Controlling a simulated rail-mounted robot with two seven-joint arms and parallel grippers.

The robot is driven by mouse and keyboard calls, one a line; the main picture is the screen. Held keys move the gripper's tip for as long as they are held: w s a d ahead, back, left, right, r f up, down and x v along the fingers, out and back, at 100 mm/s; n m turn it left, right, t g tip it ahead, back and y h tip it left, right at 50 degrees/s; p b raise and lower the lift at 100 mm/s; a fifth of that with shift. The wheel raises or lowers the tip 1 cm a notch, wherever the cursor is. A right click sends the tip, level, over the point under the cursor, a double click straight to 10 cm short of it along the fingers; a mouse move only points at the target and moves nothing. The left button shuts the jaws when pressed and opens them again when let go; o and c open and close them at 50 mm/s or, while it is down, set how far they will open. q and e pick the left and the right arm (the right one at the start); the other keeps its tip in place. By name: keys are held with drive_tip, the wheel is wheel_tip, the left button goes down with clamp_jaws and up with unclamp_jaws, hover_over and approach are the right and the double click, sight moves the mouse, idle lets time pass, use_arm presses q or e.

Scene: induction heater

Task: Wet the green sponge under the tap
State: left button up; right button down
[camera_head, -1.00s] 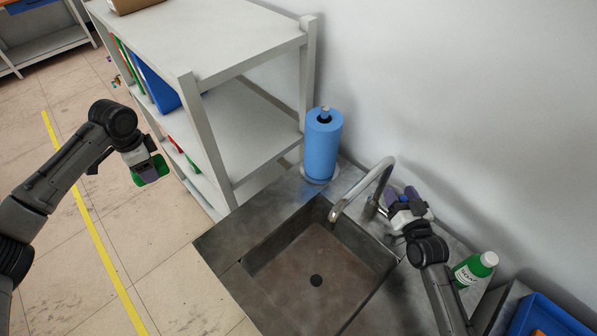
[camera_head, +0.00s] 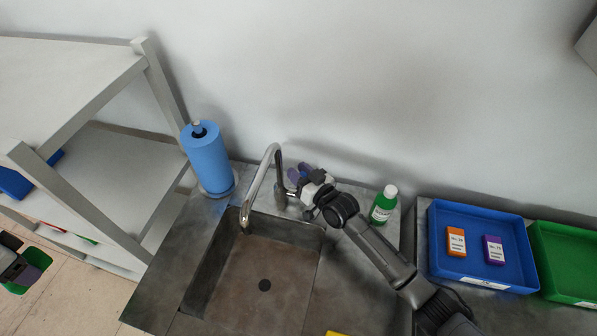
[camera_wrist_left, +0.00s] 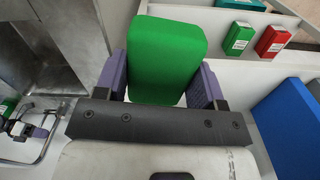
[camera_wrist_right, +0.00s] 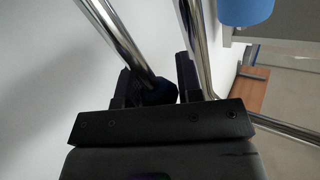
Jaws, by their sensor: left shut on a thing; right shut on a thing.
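The green sponge (camera_wrist_left: 166,58) is between the purple fingers of my left gripper (camera_wrist_left: 160,84), which is shut on it. In the head view, the sponge (camera_head: 32,268) and my left gripper (camera_head: 16,268) are at the left edge, left of the sink and well apart from the tap. The chrome tap (camera_head: 262,180) arches over the sink's back left part; no water shows at its spout. My right gripper (camera_head: 299,176) is shut on the tap's dark blue handle (camera_wrist_right: 157,93) just right of the tap; the fingers partly hide the handle.
The metal sink (camera_head: 272,257) has an open, empty basin. A blue paper roll (camera_head: 207,160) stands left of the tap, a green bottle (camera_head: 383,207) right of it. A blue tray (camera_head: 440,262) and a green tray (camera_head: 565,285) lie right. A grey shelf (camera_head: 95,175) stands left.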

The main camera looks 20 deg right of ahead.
drive_tip(key=shift+s+a+f+n+t+b, duration=0.1)
drive_tip(key=shift+s+a+n+t+b, duration=0.25)
drive_tip(key=shift+s+n, duration=0.15)
drive_tip(key=shift+s+a+f+n+t+b, duration=0.1)
drive_tip(key=shift+s+a+n+t+b, duration=0.1)
drive_tip(key=shift+s+n+t, duration=0.25)
drive_tip(key=shift+a+r+n+y, duration=0.1)
drive_tip(key=shift+r+n+y, duration=0.1)
drive_tip(key=shift+n+y, duration=0.1)
drive_tip(key=c, duration=0.8)
unclamp_jaws()
drive_tip(key=shift+v, duration=3.8)
